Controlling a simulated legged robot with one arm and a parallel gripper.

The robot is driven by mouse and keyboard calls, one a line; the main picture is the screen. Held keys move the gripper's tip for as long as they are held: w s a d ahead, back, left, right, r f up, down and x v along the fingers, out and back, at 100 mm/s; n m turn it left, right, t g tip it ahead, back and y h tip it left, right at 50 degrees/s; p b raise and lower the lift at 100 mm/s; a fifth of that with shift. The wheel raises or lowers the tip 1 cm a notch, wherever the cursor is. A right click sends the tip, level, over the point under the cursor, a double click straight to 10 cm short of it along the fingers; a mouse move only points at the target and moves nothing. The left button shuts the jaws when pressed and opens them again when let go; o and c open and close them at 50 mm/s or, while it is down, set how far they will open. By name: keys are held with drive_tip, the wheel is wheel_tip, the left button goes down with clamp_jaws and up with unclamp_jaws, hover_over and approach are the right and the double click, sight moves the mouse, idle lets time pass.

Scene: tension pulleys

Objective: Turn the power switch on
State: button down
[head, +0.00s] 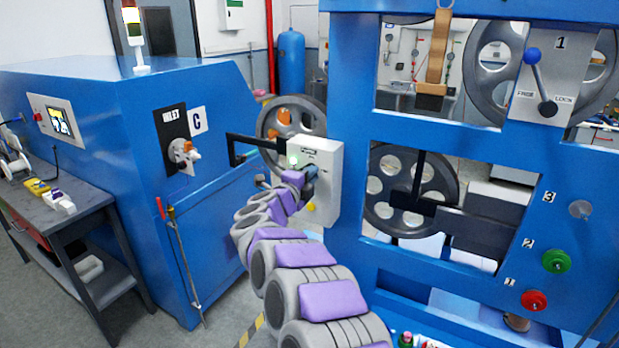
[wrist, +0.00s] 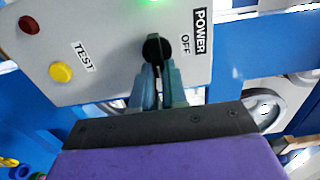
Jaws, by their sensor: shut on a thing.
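The power switch is a black rotary knob (wrist: 153,46) on a grey control box (wrist: 100,45), seen in the wrist view beside the labels POWER and OFF. My gripper (wrist: 157,72) is shut on this knob, with a blue-grey finger on each side of it. A green light (wrist: 165,9) glows above the knob at the top edge. In the head view the box (head: 325,185) is fixed on the blue frame, and my gripper (head: 309,173) reaches its front. The knob is hidden there behind my gripper.
The box also has a yellow button (wrist: 61,71) and a red button (wrist: 29,25) by the TEST label. A black bar handle (head: 255,142) projects left of the box. A blue cabinet (head: 110,95) stands left, and the blue pulley frame (head: 345,60) stands right.

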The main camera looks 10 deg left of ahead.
drive_tip(key=shift+f, duration=0.4)
drive_tip(key=c, duration=1.5)
unclamp_jaws()
drive_tip(key=o, duration=0.3)
drive_tip(key=shift+r, duration=0.1)
drive_tip(key=shift+o, duration=0.2)
drive_tip(key=shift+r, duration=0.1)
drive_tip(key=shift+s, duration=0.15)
drive_tip(key=p+v, duration=0.2)
drive_tip(key=v, duration=1.5)
